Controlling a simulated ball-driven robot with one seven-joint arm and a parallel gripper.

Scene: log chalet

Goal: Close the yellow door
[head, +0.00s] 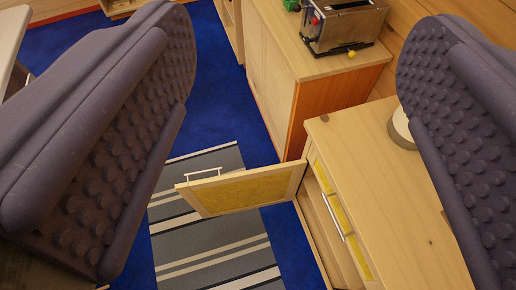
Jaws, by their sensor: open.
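The yellow door (244,191) has a yellow panel in a pale wood frame and a white bar handle (203,174) near its left end. It stands open, swung out to the left from a light wood cabinet (385,170). Part of the cabinet's opening (321,222) shows beside the door. My gripper (292,130) is open and empty, with one dark studded finger at each side of the view. The door lies between and beyond the fingers, apart from both.
A yellow-fronted drawer or panel with a white handle (336,219) is on the same cabinet. Behind stands another wood cabinet (268,72) with a metal toaster-like appliance (342,25) on top. A round object (401,128) is partly hidden by the right finger. A striped rug (215,245) lies on blue carpet (222,115), with open floor left of the cabinets.

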